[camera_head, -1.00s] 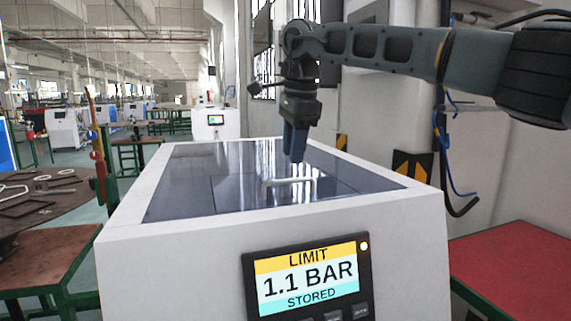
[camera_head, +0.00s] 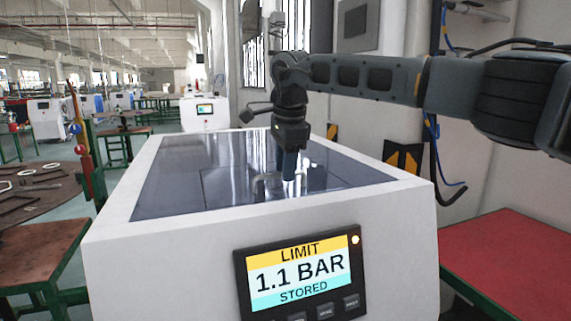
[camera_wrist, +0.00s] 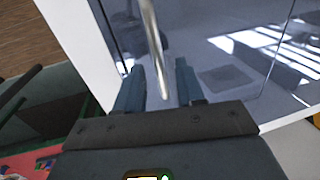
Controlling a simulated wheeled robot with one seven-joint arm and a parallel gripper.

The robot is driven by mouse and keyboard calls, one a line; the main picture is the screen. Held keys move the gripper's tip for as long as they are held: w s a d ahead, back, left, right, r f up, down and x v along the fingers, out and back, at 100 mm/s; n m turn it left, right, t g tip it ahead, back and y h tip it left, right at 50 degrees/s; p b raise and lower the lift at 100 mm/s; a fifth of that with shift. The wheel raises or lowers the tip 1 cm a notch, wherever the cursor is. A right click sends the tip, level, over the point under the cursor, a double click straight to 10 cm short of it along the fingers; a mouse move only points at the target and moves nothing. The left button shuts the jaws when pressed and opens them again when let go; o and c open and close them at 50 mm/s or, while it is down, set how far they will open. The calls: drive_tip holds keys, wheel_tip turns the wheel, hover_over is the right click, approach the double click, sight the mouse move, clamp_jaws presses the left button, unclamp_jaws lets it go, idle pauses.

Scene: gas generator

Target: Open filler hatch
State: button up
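The generator (camera_head: 115,235) is a white box with a dark glossy top. The filler hatch (camera_head: 228,190) is a rectangular panel outlined in that top, lying flush and closed. Its pale metal bar handle (camera_head: 260,188) stands on the panel; the wrist view shows the handle (camera_wrist: 154,45) running down between my fingers. My gripper (camera_head: 289,175) points straight down at the handle and hides part of it. In the wrist view my gripper (camera_wrist: 159,85) is open, with gaps between the bar and both blue fingers.
A display (camera_head: 298,272) on the generator's front reads "LIMIT 1.1 BAR STORED", with a lit lamp (camera_head: 355,240) beside it. A red-topped table (camera_head: 510,260) stands to the right and a brown-topped table (camera_head: 35,255) to the left. The space above the generator's top is otherwise clear.

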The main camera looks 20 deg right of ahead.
clamp_jaws()
idle(0.6)
